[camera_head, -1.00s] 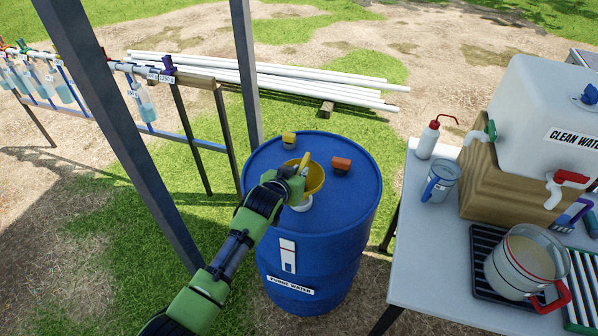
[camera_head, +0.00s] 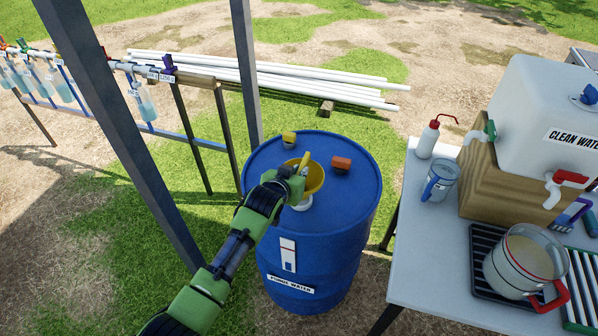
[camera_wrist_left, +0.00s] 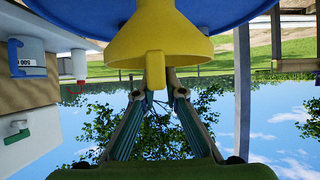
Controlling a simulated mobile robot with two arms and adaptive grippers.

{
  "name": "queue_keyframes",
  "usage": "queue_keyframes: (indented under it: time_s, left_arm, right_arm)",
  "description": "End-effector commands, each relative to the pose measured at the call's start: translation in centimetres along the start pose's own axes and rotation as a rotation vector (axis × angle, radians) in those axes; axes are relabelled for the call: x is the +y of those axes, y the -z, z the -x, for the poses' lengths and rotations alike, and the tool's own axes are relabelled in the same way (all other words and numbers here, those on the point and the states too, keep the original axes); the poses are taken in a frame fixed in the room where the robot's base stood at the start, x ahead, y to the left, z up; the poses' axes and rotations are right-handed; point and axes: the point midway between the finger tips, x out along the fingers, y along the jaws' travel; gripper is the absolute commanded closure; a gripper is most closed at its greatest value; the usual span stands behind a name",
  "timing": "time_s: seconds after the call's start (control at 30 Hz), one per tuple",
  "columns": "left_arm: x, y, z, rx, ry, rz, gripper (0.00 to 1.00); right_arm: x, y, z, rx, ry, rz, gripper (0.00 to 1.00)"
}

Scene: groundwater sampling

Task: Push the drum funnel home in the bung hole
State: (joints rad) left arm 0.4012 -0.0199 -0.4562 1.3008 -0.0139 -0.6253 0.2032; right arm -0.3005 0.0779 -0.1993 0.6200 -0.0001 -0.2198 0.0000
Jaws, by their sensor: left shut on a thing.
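The blue drum (camera_head: 335,235), labelled PURGE WATER, stands upright in the middle. The yellow drum funnel (camera_head: 316,180) is over the drum top, with a white ring (camera_head: 302,203) below it at the near side. My left gripper (camera_head: 299,172) reaches in from the lower left and is shut on the funnel at its rim or handle. In the left wrist view the picture is upside down; the funnel (camera_wrist_left: 160,40) shows between the fingertips (camera_wrist_left: 160,82) and the blue drum top. How deep the funnel sits in the bung hole is hidden. My right gripper is not in view.
A yellow block-like piece (camera_head: 289,138) and an orange one (camera_head: 341,164) lie on the drum top. A grey post (camera_head: 247,75) stands left of the drum. The table (camera_head: 425,255) on the right bears a jug (camera_head: 524,262) and a clean water tank (camera_head: 548,115).

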Motion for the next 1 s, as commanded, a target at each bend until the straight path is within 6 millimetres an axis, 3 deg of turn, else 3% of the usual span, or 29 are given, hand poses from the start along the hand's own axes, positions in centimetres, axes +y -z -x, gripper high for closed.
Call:
queue_keyframes:
  time_s: [1.0]
  left_arm:
    - [0.02, 0.14, 0.03, 0.003, 0.0, 0.0, 1.0]
  right_arm:
    - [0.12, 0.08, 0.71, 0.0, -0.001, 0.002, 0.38]
